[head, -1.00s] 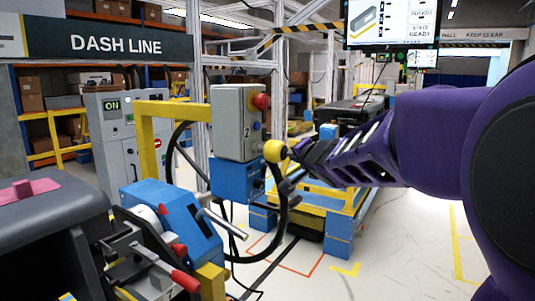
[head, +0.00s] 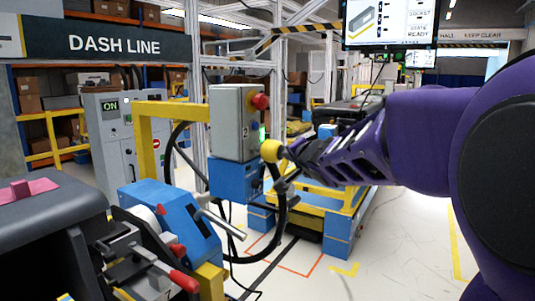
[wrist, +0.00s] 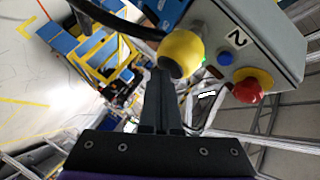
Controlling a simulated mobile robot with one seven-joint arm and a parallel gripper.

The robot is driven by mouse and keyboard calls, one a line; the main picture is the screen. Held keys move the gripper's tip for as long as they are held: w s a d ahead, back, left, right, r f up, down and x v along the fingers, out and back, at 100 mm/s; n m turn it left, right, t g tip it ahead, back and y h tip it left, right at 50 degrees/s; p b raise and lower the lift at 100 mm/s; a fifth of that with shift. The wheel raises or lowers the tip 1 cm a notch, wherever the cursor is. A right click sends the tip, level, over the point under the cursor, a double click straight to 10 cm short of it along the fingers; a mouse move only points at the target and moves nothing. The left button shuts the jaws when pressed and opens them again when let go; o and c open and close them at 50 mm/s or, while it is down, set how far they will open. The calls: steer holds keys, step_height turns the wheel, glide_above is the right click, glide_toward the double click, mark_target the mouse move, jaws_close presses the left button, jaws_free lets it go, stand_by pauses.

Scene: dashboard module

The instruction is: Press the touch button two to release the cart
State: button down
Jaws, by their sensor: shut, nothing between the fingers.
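The station two box (head: 233,122) is grey, marked "2", with a red mushroom button (head: 260,101) and a blue button (head: 255,127). A green light (head: 262,135) glows on its right side. The yellow domed touch button (head: 271,150) sits low on the box's right side; it also shows in the wrist view (wrist: 180,52). My gripper (head: 288,155) is shut and empty, its tip right at the dome. In the wrist view the fingertips (wrist: 161,74) overlap the dome's lower edge; exact contact is hard to tell. The blue and yellow cart (head: 340,226) stands behind.
A yellow post frame (head: 145,145) and a black looped cable (head: 281,222) are close to the box. A grey and blue fixture with a red handle (head: 184,281) fills the lower left. Floor at the right is clear. A status screen (head: 390,20) hangs above.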

steer(key=shift+s+d+p, duration=0.5)
steer(key=shift+d+p, duration=0.15)
steer(key=shift+p, duration=0.1)
steer(key=s+d+p, duration=0.1)
steer(key=d+p, duration=0.1)
steer(key=s+d+p, duration=0.2)
stand_by(0.4)
stand_by(0.5)
